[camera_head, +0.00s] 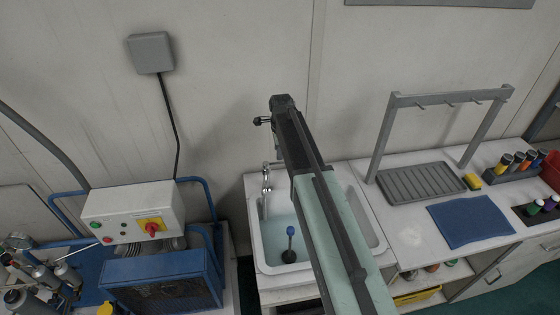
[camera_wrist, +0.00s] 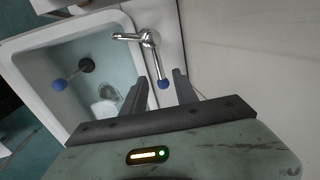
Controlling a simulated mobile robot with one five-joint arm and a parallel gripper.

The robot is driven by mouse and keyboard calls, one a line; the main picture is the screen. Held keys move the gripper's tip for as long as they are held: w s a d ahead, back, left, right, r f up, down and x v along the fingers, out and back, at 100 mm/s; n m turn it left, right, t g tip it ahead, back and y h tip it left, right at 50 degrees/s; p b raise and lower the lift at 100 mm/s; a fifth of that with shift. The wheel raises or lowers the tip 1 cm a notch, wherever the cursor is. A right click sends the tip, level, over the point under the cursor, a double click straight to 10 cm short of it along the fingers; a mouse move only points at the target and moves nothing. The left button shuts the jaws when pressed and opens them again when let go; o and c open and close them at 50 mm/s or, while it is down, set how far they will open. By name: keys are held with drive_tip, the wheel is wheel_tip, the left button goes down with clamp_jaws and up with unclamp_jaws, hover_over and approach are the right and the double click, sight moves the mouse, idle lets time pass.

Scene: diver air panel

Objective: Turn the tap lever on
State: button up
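The chrome tap (camera_wrist: 150,40) stands at the sink's rim in the wrist view, its spout reaching over the basin. Its lever (camera_wrist: 157,66) is a thin rod ending in a blue knob (camera_wrist: 163,84). My gripper (camera_wrist: 159,88) is open, with one dark finger on each side of the knob in the picture. I cannot tell whether the knob is at finger depth; no contact is visible. In the head view the tap (camera_head: 266,180) shows left of my arm, which hides part of the sink. My fingertips are not clear there.
The white sink (camera_head: 256,235) holds a blue-knobbed rod on a dark base (camera_head: 290,232). Left are a control box with a red switch (camera_head: 134,212) and blue machinery (camera_head: 165,280). Right is a counter with a drying rack (camera_head: 420,184) and a blue cloth (camera_head: 470,220). The wall is close behind.

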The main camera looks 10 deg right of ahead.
sight(278, 163)
drive_tip(key=f+b, duration=0.1)
drive_tip(key=f, duration=0.1)
drive_tip(key=f+b, duration=0.2)
drive_tip(key=w+f+b, duration=0.1)
drive_tip(key=f+b, duration=0.1)
drive_tip(key=shift+f, duration=0.15)
drive_tip(key=shift+r, duration=0.2)
clamp_jaws()
idle(0.8)
